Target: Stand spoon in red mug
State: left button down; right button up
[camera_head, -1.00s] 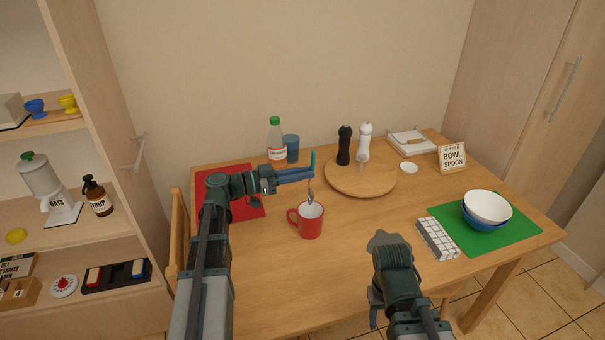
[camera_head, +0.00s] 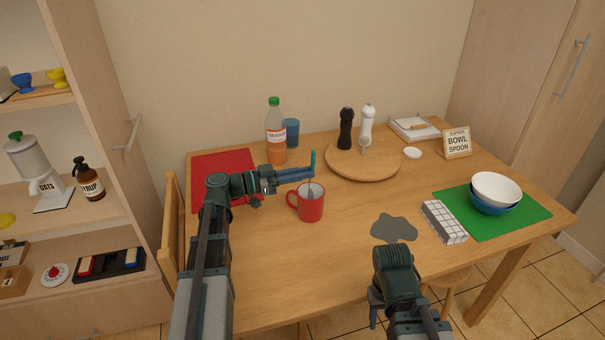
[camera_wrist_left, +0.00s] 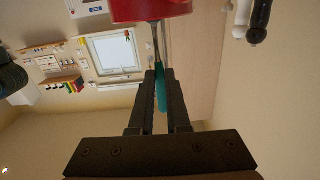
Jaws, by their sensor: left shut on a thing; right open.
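The spoon's teal handle (camera_head: 313,159) stands up from my left gripper (camera_head: 309,172). The gripper is shut on it, just above the red mug (camera_head: 311,206). The spoon's metal part points down into the mug's mouth; its lower end is hidden inside. The mug stands upright on the table, handle to the left. In the left wrist view the teal handle (camera_wrist_left: 160,88) sits between the fingers, and its metal shaft meets the mug's rim (camera_wrist_left: 150,10). My right gripper (camera_head: 374,308) is open, low at the table's front edge, its fingers partly hidden.
A bottle (camera_head: 275,135) and blue cup (camera_head: 291,133) stand behind the mug. A round wooden board (camera_head: 362,170) holds two mills. A flat grey patch (camera_head: 394,229), a checked box (camera_head: 444,222) and bowls (camera_head: 495,190) on a green mat (camera_head: 530,212) are at right.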

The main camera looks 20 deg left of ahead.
pick_arm(q)
jog(key=shift+f, duration=0.1)
jog(key=c, duration=0.8)
grip_release()
jog(key=v, duration=1.4)
jog(key=shift+d, duration=0.1)
jog(key=s+d+f+n+g+y+p, duration=0.2)
jog(key=d+g+p, duration=0.25)
jog(key=d, duration=0.55)
jog(key=s+d+f+n+g+y+p, duration=0.1)
jog(key=s+d+f+g+y+p, duration=0.25)
jog(key=d, duration=0.65)
jog(key=s+d+r+n+g+y+p, duration=0.2)
jog(key=s+d+n+y+p, duration=0.2)
jog(key=s+y+p, duration=0.5)
jog(key=d+y+p, duration=0.2)
jog(key=shift+s+d+r+n, duration=0.25)
jog(key=shift+d+r+n, duration=0.05)
jog(key=shift+d, duration=0.05)
